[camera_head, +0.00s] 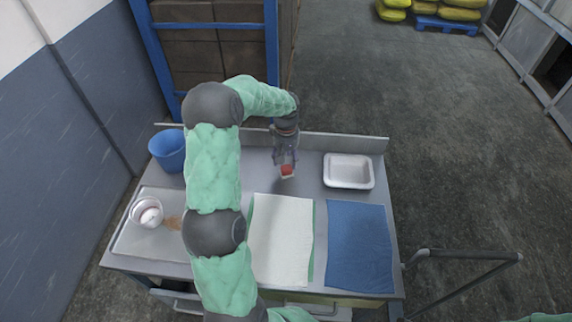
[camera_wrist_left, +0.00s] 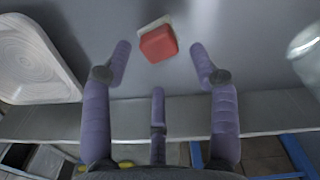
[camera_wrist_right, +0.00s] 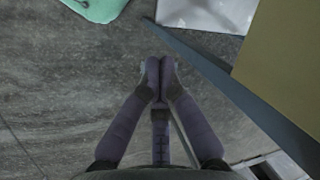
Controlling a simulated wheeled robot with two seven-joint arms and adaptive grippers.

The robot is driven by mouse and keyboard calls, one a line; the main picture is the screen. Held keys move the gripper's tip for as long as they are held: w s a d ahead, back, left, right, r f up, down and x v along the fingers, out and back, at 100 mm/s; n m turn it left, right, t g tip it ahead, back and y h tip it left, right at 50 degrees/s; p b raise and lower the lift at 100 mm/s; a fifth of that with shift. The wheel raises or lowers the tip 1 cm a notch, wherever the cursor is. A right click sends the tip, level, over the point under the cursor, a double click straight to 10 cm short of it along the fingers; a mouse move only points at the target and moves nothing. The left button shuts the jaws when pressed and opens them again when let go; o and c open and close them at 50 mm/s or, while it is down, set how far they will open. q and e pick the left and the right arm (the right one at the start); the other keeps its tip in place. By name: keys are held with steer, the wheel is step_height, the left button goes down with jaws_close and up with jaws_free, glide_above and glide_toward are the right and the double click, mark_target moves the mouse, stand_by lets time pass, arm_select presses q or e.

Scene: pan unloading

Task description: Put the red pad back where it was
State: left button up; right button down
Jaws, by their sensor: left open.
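The red pad (camera_head: 287,169) sits on a small pale base on the metal table, toward the back middle. In the left wrist view the red pad (camera_wrist_left: 158,43) shows between and beyond the fingertips, with its pale base (camera_wrist_left: 150,24) partly hidden under it. My left gripper (camera_head: 286,158) is above and close to the pad, pointing down. In its wrist view my left gripper (camera_wrist_left: 160,62) is open and empty. My right gripper (camera_wrist_right: 160,68) has its fingers together with nothing seen between them, over the floor beside the table.
A white tray (camera_head: 348,158) stands right of the pad. A white cloth (camera_head: 281,240) and a blue cloth (camera_head: 360,248) lie in front. A blue bucket (camera_head: 168,150) and a jar (camera_head: 147,212) stand left. My left arm hides part of the table.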

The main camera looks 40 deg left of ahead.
mark_target(286, 167)
arm_select(q)
step_height(286, 167, up, 7)
steer(key=shift+p, duration=0.4)
stand_by(0.4)
